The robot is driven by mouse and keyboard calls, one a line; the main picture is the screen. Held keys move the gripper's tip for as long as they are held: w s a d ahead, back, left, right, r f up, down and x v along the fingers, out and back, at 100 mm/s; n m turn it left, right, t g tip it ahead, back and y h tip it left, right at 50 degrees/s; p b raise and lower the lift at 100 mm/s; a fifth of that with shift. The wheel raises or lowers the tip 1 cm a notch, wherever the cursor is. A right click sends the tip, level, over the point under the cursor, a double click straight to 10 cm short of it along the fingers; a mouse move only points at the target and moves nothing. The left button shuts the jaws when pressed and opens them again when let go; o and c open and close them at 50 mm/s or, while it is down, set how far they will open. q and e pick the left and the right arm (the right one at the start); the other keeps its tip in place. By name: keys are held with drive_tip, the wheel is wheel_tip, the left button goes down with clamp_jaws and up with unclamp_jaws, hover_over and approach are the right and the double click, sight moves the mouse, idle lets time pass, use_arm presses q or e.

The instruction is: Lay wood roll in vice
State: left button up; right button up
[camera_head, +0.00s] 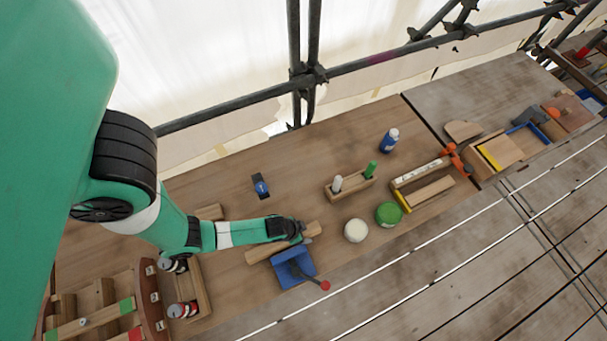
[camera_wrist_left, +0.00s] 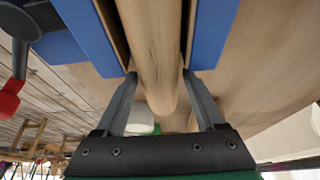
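The wood roll (camera_head: 262,253) is a pale, round wooden bar, seen at a slant just behind the blue vice (camera_head: 293,268) in the head view. My left gripper (camera_head: 304,234) is at the roll's right part, its fingertips close on both sides. In the left wrist view the roll (camera_wrist_left: 158,45) runs between the fingertips of my left gripper (camera_wrist_left: 161,78) and between the vice's blue jaws (camera_wrist_left: 88,35). I cannot tell whether it rests in the vice or hangs above it. The vice's handle has a red knob (camera_head: 325,286). My right gripper is not in view.
A white round thing (camera_head: 356,230) and a green tin (camera_head: 389,214) stand right of the vice. A wooden holder (camera_head: 350,187) with upright pieces is behind them. A small blue tool (camera_head: 260,186) lies at the back. An open wooden box (camera_head: 199,284) is at the left.

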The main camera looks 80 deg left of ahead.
use_arm(q)
drive_tip(key=shift+o, duration=0.8)
drive_tip(key=shift+r+p, duration=0.3)
drive_tip(key=shift+r, duration=0.05)
drive_tip(key=p+v, duration=0.4)
drive_tip(key=v, duration=0.7)
drive_tip(key=shift+s+r, duration=0.25)
drive_tip(key=shift+d, duration=0.1)
